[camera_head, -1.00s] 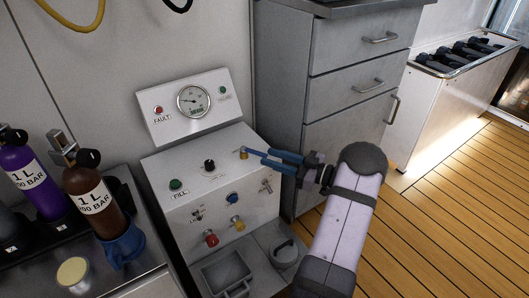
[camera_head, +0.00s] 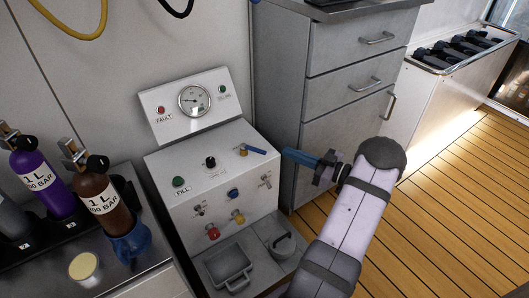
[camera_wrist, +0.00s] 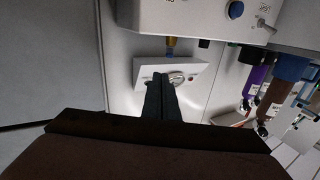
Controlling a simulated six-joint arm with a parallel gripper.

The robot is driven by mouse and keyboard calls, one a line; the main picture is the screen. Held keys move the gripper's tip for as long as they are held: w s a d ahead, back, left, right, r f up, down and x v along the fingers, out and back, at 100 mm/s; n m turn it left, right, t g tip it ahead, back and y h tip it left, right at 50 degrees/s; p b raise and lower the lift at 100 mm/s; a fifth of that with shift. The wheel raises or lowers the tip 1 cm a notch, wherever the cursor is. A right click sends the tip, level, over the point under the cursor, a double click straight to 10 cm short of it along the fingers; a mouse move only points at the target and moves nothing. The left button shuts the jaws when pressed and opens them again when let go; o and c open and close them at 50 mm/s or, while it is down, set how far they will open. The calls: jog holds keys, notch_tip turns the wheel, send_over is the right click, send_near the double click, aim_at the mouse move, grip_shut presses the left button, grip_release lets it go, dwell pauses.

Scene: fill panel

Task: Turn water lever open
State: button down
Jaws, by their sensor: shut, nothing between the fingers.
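The lever (camera_head: 256,150) has a blue handle on a brass valve body. It sits at the right end of the panel's sloping top, and its handle points right in the head view. My gripper (camera_head: 287,153) is to the right of the lever, apart from it, with a visible gap. Its blue-looking fingers are together and hold nothing. In the wrist view the dark fingers (camera_wrist: 160,82) point toward the gauge plate. A small brass and blue part (camera_wrist: 171,44) beyond them may be the lever, but it is too small to be sure.
The fill panel (camera_head: 223,165) carries several knobs, with a gauge (camera_head: 194,100) behind. Brown (camera_head: 100,203) and purple (camera_head: 40,178) cylinders stand at left. A grey drawer cabinet (camera_head: 345,85) stands close behind my gripper. Wooden floor is free at right.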

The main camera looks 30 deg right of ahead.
aim_at(253, 149)
jog(key=s+a+f+n+h+p, duration=0.1)
jog(key=s+a+n, duration=0.2)
jog(key=n, duration=0.5)
jog(key=s+a+f+n+t+h+p, duration=0.1)
jog(key=s+a+n, duration=0.2)
jog(key=a+n, duration=0.2)
jog(key=n, duration=0.3)
jog(key=shift+s+f+n+h, duration=0.15)
jog(key=shift+f+n+h, duration=0.15)
jog(key=shift+f+n, duration=0.1)
jog(key=shift+a, duration=0.1)
jog(key=w+b, duration=0.3)
jog(key=w, duration=0.8)
jog(key=shift+w+d, duration=0.35)
